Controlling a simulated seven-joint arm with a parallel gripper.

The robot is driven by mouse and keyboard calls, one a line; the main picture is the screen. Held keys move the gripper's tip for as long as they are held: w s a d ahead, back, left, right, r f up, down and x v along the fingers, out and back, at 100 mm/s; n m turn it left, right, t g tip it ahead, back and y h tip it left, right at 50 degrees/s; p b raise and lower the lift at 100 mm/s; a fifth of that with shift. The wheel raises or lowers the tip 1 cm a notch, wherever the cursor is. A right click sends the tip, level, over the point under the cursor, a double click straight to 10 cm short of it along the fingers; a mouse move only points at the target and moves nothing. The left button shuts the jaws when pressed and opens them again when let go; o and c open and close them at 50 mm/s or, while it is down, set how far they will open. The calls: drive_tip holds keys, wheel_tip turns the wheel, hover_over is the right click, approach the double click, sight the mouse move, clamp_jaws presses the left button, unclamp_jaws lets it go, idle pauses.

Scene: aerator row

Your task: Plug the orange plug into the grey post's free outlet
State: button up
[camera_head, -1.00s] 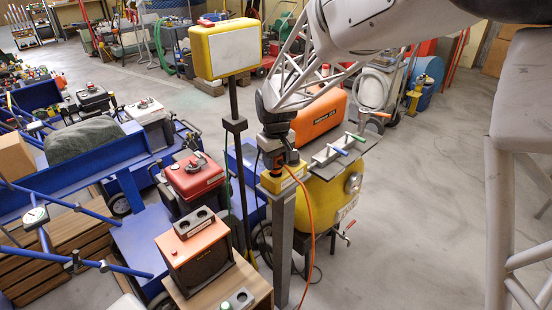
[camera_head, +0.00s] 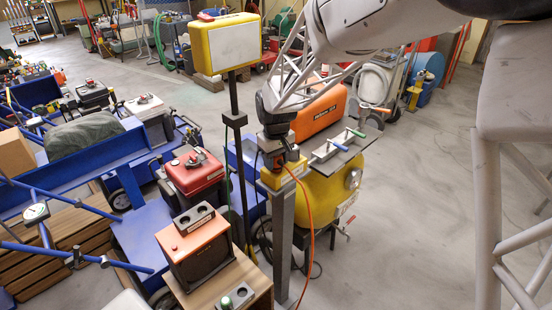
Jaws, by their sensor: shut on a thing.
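The grey post (camera_head: 283,240) stands upright in the middle of the view, with a yellow outlet box (camera_head: 273,181) on its top. My gripper (camera_head: 283,163) points down right above this box and is shut on the orange plug. The plug is mostly hidden by the fingers, and an orange cable (camera_head: 309,215) runs from there over the box and down beside the post. The outlets are hidden by the gripper. I cannot tell whether the plug is seated in one or just above it.
A yellow panel (camera_head: 221,47) on a dark pole stands close left of the post. An orange-topped box (camera_head: 196,248) stands front left. Open floor (camera_head: 420,190) lies right.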

drive_tip(key=shift+f, duration=0.6)
drive_tip(key=o, duration=1)
drive_tip(key=shift+r, duration=0.15)
drive_tip(key=shift+r, duration=3.8)
drive_tip(key=shift+s+d, duration=0.1)
